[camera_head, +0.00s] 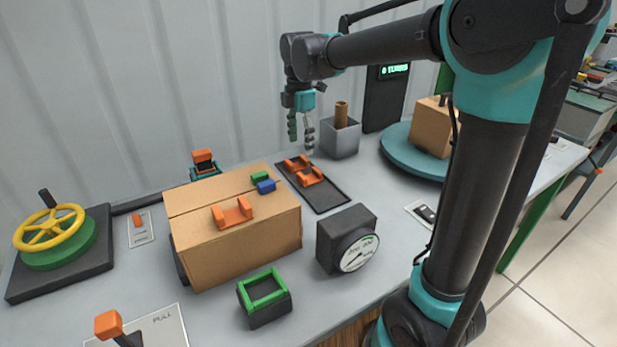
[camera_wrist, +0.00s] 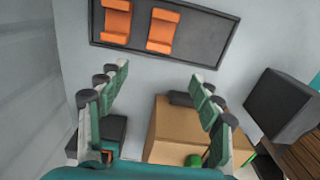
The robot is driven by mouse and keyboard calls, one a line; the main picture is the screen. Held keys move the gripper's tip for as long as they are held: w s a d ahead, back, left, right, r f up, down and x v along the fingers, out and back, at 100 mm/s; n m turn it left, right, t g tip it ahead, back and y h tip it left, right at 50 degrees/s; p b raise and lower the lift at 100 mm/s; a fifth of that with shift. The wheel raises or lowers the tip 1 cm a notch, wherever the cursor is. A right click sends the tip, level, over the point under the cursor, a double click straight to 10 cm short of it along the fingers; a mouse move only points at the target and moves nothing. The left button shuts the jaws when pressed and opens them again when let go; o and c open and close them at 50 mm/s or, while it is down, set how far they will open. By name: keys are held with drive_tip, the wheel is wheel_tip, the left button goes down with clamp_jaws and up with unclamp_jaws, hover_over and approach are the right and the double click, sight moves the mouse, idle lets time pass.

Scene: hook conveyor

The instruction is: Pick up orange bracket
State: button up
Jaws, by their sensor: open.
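Two orange brackets lie side by side on a dark tray (camera_head: 328,202): one farther back (camera_head: 295,163) and one nearer (camera_head: 310,178). A third orange bracket (camera_head: 232,213) sits on top of a cardboard box (camera_head: 240,255). My gripper (camera_head: 301,140) is open and empty, pointing down above the table near the tray's back end. In the wrist view my fingers (camera_wrist: 160,74) are spread apart, and the two tray brackets, left (camera_wrist: 117,20) and right (camera_wrist: 163,31), lie beyond the fingertips towards the picture's top. The gripper touches neither.
A green block (camera_head: 260,176) and a blue block (camera_head: 266,186) are on the box. A grey bin (camera_head: 341,139) stands behind the tray, a dial gauge (camera_head: 347,240) in front. A turntable (camera_head: 398,150) holding a carton is to the right.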

sight(300, 176)
wheel_tip(300, 176, down, 12)
drive_tip(key=shift+w+a+f, duration=0.1)
drive_tip(key=c, duration=1.3)
drive_tip(key=shift+o, duration=0.2)
